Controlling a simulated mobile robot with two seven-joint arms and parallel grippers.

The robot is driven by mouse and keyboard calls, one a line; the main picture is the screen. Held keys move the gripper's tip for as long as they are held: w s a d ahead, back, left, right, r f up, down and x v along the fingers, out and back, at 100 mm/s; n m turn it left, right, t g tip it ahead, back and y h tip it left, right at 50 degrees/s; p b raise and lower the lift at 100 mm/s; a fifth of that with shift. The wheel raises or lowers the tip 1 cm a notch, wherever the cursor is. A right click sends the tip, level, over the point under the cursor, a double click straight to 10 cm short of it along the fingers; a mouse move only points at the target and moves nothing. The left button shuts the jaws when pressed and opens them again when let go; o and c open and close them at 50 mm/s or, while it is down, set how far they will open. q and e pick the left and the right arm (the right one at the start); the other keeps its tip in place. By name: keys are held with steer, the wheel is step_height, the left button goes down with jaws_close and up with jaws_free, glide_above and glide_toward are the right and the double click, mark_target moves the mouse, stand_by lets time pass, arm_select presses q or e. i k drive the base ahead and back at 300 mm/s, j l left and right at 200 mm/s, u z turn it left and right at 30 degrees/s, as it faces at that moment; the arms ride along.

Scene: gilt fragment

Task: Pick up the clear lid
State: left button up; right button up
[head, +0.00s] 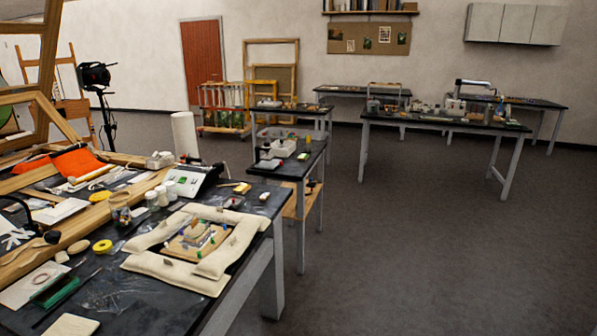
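I cannot make out the clear lid for certain at this distance. A faint transparent patch (122,280) shows on the dark top of the near workbench (165,318), but I cannot tell what it is. A gilt fragment (197,240) lies on the near bench, ringed by cream padded cushions (175,272). A white open container (281,147) stands on the small middle bench (308,162); I cannot see a lid on it. Neither of my grippers is in view.
Jars (152,200), a paper roll (185,135) and tools crowd the near bench, with a wooden frame at left. More benches (440,122) stand at the back. A lamp stand (108,120) is at left. The grey floor (430,250) at right is clear.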

mark_target(279, 144)
steer(key=i+l+z, duration=0.15)
steer(key=i+z, duration=0.3)
steer(key=i, duration=1.5)
steer(key=i+j+z, duration=0.45)
steer(key=i, duration=1.45)
steer(key=i+j+z, duration=0.45)
steer(key=i+j, duration=0.85)
steer(key=i, duration=0.45)
steer(key=i+j+z, duration=0.4)
steer(key=i+j, duration=1.2)
steer(key=j, duration=0.15)
steer(key=i+j+z, duration=0.1)
steer(key=j, duration=0.25)
steer(key=i+j+z, duration=0.1)
steer(key=i+j, duration=0.15)
steer(key=j, duration=0.15)
